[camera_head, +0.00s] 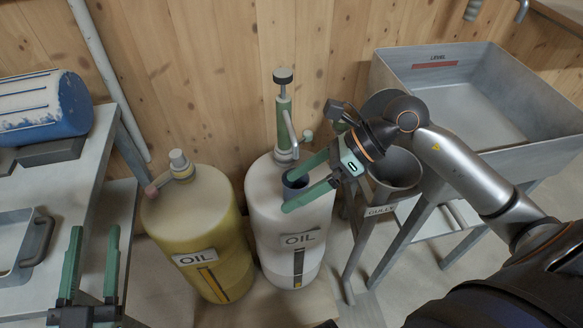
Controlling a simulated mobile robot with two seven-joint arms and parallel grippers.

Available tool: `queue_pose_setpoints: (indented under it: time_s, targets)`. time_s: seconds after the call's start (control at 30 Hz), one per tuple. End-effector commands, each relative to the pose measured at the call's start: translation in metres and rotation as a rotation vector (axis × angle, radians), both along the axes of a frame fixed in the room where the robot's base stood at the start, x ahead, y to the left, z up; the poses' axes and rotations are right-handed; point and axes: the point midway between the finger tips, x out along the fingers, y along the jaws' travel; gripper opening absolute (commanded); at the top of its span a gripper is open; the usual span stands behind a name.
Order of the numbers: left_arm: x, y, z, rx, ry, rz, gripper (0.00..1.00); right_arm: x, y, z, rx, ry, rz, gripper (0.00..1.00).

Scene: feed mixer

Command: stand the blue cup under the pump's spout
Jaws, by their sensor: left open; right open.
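The blue cup (295,184) is on top of the white oil drum (262,212), and its dark opening faces up. The green pump (283,122) rises from the back of the same drum. My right gripper (287,192) is open, with one green finger on each side of the cup. The fingers hide part of the cup's wall, and I cannot tell whether they touch it. My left gripper (94,234) is open and empty at lower left.
A yellow oil drum (200,225) with a capped top stands to the left. A blue drum (42,104) lies on the grey bench at far left, above a metal tray (18,240). A container (394,172) marked GULLY and a large metal trough (455,70) are at right.

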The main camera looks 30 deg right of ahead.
Motion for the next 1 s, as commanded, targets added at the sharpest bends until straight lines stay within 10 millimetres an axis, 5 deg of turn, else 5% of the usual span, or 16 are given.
queue_pose_setpoints:
  time_s: [0.1, 0.2, 0.3, 0.4, 0.53, 0.7, 1.0]
  targets:
    - [0.000, 0.000, 0.000, 0.000, 0.000, 0.000, 0.50, -0.032, 0.068, 0.029, 0.445, 0.165, -0.017, 1.00]
    - [0.000, 0.000, 0.000, 0.000, -0.001, 0.000, 0.50, -0.044, 0.097, 0.071, 0.840, 0.359, -0.096, 1.00]
    - [0.000, 0.000, 0.000, 0.001, -0.001, 0.000, 0.50, -0.039, 0.098, 0.106, 1.217, 0.593, -0.224, 1.00]
    - [0.000, 0.000, 0.000, 0.000, -0.002, 0.000, 0.50, -0.024, 0.081, 0.118, 1.558, 0.863, -0.393, 1.00]
    - [0.000, 0.000, 0.001, 0.000, -0.002, 0.000, 0.50, -0.005, 0.056, 0.100, 1.891, 1.213, -0.620, 1.00]
    - [0.000, 0.000, 0.001, 0.000, -0.003, 0.000, 0.50, 0.002, 0.043, 0.063, 2.107, 1.537, -0.827, 1.00]
    - [0.000, 0.000, 0.001, 0.000, -0.004, -0.001, 0.50, 0.002, 0.042, 0.049, 2.160, 1.645, -0.893, 1.00]
